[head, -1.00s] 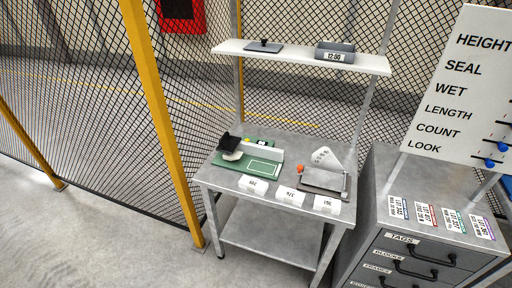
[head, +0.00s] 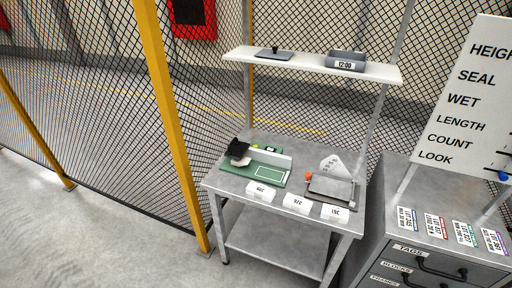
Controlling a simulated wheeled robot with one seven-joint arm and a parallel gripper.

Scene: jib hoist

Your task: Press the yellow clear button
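A green board (head: 268,176) with a white outlined rectangle lies on the left part of the metal workbench. At its left end is a black and cream piece (head: 240,153). Just behind this piece is a tiny yellowish spot (head: 255,147), too small to tell whether it is a button. A small dark box with a green patch (head: 273,149) stands right of the spot, partly hidden by the grey strip along the board's back. My gripper is not in view.
The workbench (head: 228,183) also bears a grey tray (head: 331,189), an orange knob (head: 308,176) and white number blocks (head: 297,203). A drawer cabinet (head: 392,240) stands at right, a yellow post (head: 172,110) at left. Floor is clear front left.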

